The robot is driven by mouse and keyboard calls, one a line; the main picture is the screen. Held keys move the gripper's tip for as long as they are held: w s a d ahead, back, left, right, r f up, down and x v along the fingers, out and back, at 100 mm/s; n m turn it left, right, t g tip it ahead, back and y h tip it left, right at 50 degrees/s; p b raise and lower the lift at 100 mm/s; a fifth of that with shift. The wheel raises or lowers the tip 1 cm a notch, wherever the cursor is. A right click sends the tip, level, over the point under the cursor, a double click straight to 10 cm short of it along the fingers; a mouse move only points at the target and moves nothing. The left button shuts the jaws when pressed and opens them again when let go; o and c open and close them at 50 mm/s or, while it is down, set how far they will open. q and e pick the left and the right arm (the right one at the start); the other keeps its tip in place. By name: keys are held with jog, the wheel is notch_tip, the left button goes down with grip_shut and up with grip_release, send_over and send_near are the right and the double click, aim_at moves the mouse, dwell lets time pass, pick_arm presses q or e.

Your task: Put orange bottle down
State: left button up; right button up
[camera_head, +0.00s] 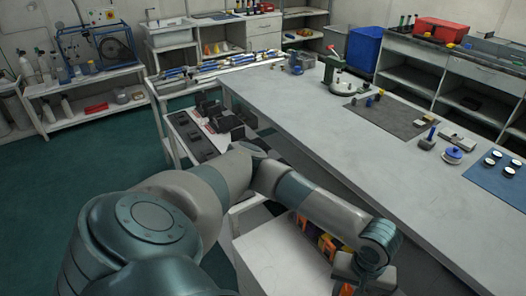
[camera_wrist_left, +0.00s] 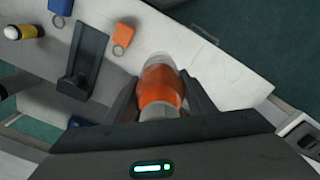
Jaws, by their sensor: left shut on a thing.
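The orange bottle (camera_wrist_left: 160,87), with a pale cap end, is between the dark fingers of my left gripper (camera_wrist_left: 162,95) in the left wrist view. The fingers are shut on its sides. The bottle is over a pale surface (camera_wrist_left: 215,68); I cannot tell whether it touches it. In the head view my left arm reaches from the left to the lower right, and my left gripper (camera_head: 364,270) is low beside the long grey table. The arm hides most of the bottle there. My right gripper is not in view.
On the pale surface are a dark holder (camera_wrist_left: 84,62), an orange tag (camera_wrist_left: 123,35), a blue tag (camera_wrist_left: 61,6) and a yellow-black cylinder (camera_wrist_left: 22,31). The surface right of the bottle is clear. The long table (camera_head: 300,110) carries a grey mat (camera_head: 392,116) and a blue mat (camera_head: 498,180).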

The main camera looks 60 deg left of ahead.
pick_arm(q)
jog(key=a+m, duration=0.1)
jog(key=m, duration=0.1)
jog(key=s+a+r+m, duration=0.1)
jog(key=m, duration=0.1)
jog(key=s+a+m, duration=0.1)
jog(key=m, duration=0.1)
jog(key=shift+r+m, duration=0.15)
jog(key=shift+m, duration=0.25)
